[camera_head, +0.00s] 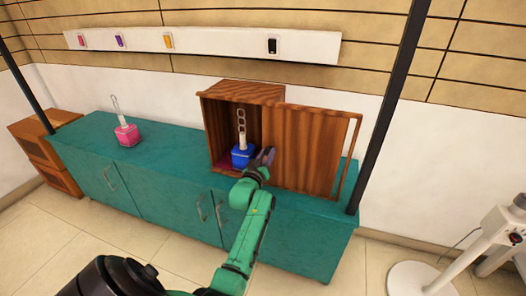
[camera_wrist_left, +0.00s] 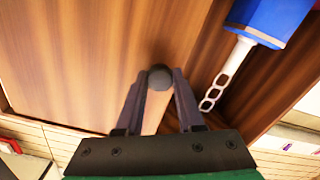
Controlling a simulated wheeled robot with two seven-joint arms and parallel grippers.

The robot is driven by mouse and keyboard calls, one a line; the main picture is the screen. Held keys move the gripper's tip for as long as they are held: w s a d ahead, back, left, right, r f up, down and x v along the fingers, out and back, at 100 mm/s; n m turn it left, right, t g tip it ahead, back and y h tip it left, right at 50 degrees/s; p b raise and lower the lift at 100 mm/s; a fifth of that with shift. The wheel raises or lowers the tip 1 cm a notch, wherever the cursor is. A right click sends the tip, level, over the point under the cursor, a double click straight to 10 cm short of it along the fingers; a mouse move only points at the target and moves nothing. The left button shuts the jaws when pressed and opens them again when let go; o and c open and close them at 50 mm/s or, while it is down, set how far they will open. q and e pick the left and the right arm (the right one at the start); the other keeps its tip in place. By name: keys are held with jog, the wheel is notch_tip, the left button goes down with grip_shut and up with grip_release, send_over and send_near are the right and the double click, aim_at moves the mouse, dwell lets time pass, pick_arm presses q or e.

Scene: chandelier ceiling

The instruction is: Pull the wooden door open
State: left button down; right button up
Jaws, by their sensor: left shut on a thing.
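The wooden door (camera_head: 305,150) is a brown panel on the right side of a wooden box (camera_head: 240,92) standing on a teal counter. The left part of the box is open and shows its inside. My left gripper (camera_head: 266,158) is at the door's left edge. In the left wrist view its fingers (camera_wrist_left: 160,98) are shut on a round dark knob (camera_wrist_left: 160,76) on the wooden panel (camera_wrist_left: 85,65). I cannot tell whether the door slides or swings. My right gripper is not in view.
A blue block with a chain (camera_head: 242,154) stands in the box's opening, close beside my left gripper; it also shows in the left wrist view (camera_wrist_left: 268,18). A pink block with a chain (camera_head: 126,134) stands left on the counter (camera_head: 170,150). A dark post (camera_head: 388,105) rises at right.

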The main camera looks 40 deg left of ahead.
pick_arm(q)
jog(key=shift+w+d+f, duration=0.1)
jog(key=shift+d, duration=0.25)
jog(key=c, duration=0.5)
grip_release()
jog(key=p+v, duration=0.1)
jog(key=v, duration=1.3)
jog(key=shift+s+d, duration=0.1)
jog(key=shift+s, duration=0.2)
